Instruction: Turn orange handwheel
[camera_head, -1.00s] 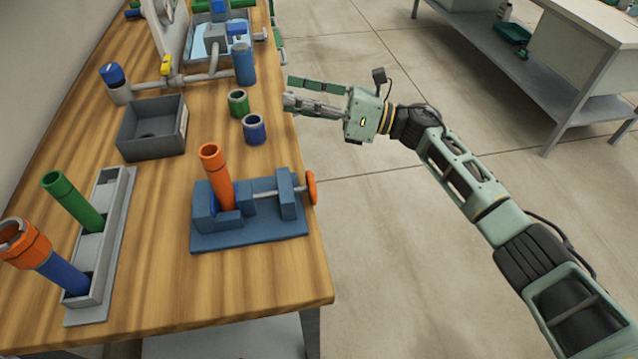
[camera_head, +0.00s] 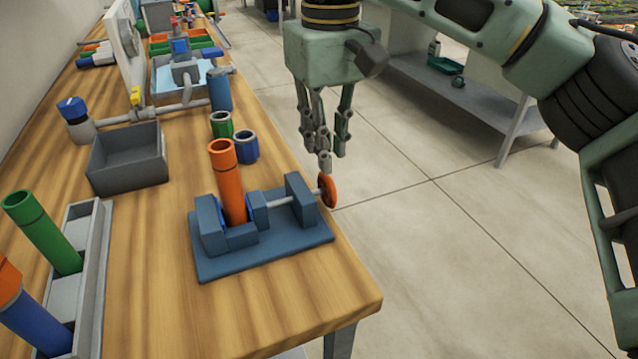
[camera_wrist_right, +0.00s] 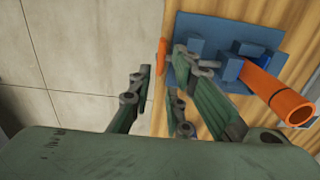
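The orange handwheel (camera_head: 327,191) stands on edge at the right end of the blue vise (camera_head: 300,237), on a metal spindle, at the table's right edge. It shows edge-on in the right wrist view (camera_wrist_right: 162,54). An orange pipe (camera_head: 228,182) stands in the vise, leaning slightly. My right gripper (camera_head: 328,150) points down just above the handwheel, fingers apart and empty. In the right wrist view the wheel lies between the fingers (camera_wrist_right: 160,80), beyond their tips; contact cannot be told. My left gripper is out of view.
Green and blue short pipe pieces (camera_head: 246,147) stand behind the vise. A grey box (camera_head: 128,172) and a rack (camera_head: 92,285) with leaning pipes are to the left. The floor right of the table is clear; a bench (camera_head: 470,97) stands farther back.

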